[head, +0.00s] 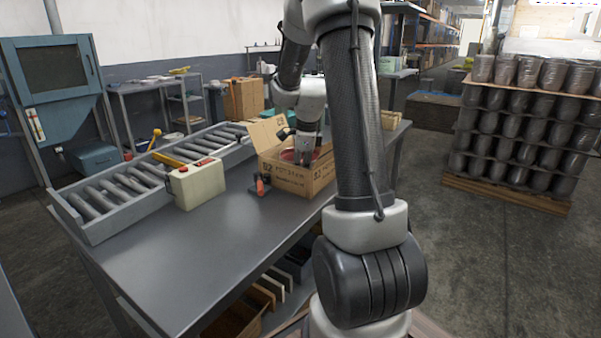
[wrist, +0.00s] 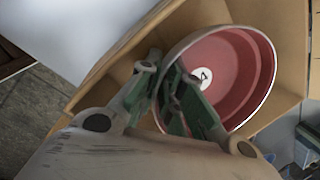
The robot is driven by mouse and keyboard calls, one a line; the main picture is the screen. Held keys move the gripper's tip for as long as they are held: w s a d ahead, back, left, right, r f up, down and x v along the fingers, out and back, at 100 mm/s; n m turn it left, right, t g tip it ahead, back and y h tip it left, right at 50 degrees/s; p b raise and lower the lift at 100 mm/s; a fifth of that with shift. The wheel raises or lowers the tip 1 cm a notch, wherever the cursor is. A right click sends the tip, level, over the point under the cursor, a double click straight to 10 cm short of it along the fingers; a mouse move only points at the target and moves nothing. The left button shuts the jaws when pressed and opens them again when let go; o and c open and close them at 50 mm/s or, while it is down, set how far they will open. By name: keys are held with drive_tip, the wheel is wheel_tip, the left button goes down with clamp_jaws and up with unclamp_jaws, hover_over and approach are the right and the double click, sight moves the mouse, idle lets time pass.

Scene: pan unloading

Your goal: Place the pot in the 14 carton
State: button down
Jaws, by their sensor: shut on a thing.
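A round pot with a red inside and a pale round label shows in the wrist view (wrist: 240,78). It is inside an open cardboard carton (wrist: 291,45), slightly tilted in the picture. In the head view the same carton (head: 288,180) stands on the grey table; its printed number looks like 02 or 92, not clearly 14. A reddish bit of the pot (head: 289,155) shows over its rim. My gripper (wrist: 172,98) is shut on the pot's near wall, with one finger inside it. Whether the pot touches the carton's floor is hidden.
A roller conveyor (head: 125,187) runs along the table's left side, with a cream control box (head: 197,184) beside it. A small dark and orange object (head: 260,186) stands close to the carton. The table's front is clear. Stacked pots (head: 520,120) stand at right.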

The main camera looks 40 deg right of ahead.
drive_tip(key=shift+s+x, duration=0.2)
drive_tip(key=shift+x, duration=0.7)
drive_tip(key=shift+s+x, duration=0.2)
drive_tip(key=shift+x, duration=0.7)
drive_tip(key=shift+f, duration=0.15)
drive_tip(key=c, duration=1.9)
unclamp_jaws()
drive_tip(key=shift+o, duration=0.3)
